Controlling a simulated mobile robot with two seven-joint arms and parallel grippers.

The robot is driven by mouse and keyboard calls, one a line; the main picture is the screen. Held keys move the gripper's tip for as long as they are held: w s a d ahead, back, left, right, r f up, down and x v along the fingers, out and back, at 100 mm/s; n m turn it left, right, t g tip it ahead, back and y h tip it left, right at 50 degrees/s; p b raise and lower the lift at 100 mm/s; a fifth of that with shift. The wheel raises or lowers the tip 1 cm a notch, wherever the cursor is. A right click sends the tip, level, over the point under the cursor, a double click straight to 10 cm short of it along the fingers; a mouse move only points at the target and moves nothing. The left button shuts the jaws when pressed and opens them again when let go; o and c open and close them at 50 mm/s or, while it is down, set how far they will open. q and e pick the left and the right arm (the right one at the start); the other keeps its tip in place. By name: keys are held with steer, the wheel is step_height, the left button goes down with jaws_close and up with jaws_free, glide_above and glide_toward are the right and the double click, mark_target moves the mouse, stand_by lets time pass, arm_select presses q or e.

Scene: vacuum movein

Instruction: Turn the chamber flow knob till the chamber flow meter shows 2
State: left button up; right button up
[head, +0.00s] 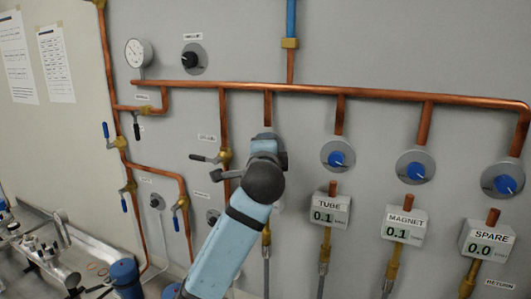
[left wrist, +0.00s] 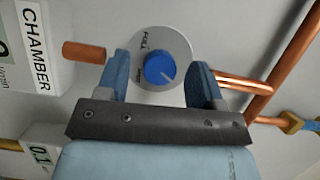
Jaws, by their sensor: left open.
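The chamber flow knob (left wrist: 160,70) is a blue dial with a white pointer line on a round grey plate, seen in the left wrist view. My left gripper (left wrist: 161,66) is open, with one blue finger on each side of the knob and gaps between. In the head view the gripper (head: 266,143) is in front of the wall panel and hides this knob. The chamber flow meter (left wrist: 40,75), labelled CHAMBER, is cut off at the left edge of the wrist view, so its reading cannot be told. My arm covers it in the head view. My right gripper is not in view.
Right of my arm are the TUBE meter (head: 325,212), MAGNET meter (head: 402,228) and SPARE meter (head: 487,242), with blue knobs above. A copper pipe (head: 330,90) runs above the knobs. A lever valve (head: 224,157) sits close left of my gripper.

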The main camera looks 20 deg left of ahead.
arm_select(q)
steer(key=b+v, duration=0.3)
steer(key=v, duration=1)
steer(key=shift+s, duration=0.4)
steer(key=shift+d+r, duration=0.1)
